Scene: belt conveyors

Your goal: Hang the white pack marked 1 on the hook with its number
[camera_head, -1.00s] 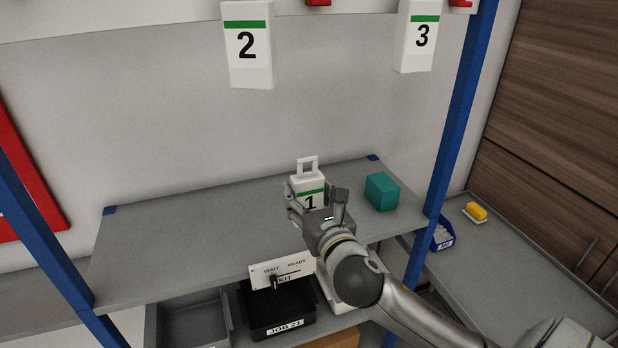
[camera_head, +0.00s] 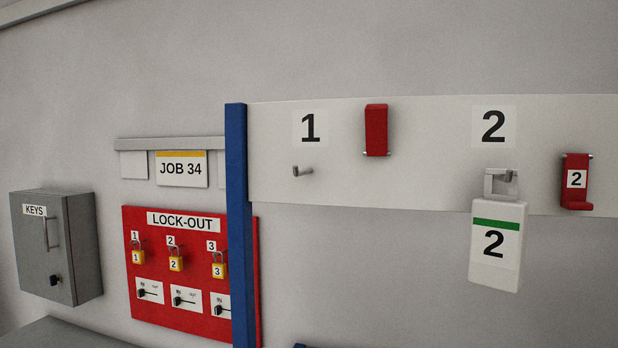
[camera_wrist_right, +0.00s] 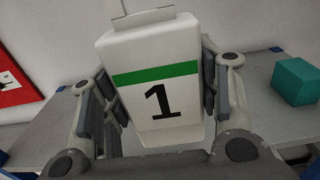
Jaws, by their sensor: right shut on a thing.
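The white pack marked 1 (camera_wrist_right: 155,85), with a green band and a loop at its top, fills the middle of the right wrist view. My right gripper (camera_wrist_right: 162,100) is shut on its two sides. Grey shelf surface shows behind and below the pack; I cannot tell whether the pack touches it. The hook under the number 1 (camera_head: 303,171) is a bare metal peg on the white rail in the head view. Neither gripper shows in the head view, and the left gripper is in no current view.
A white pack marked 2 (camera_head: 496,245) hangs on its hook, right of the empty one. Red holders (camera_head: 376,130) sit on the rail (camera_head: 430,150). A blue post (camera_head: 238,220) stands left of hook 1. A teal box (camera_wrist_right: 297,82) stands right of my right gripper.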

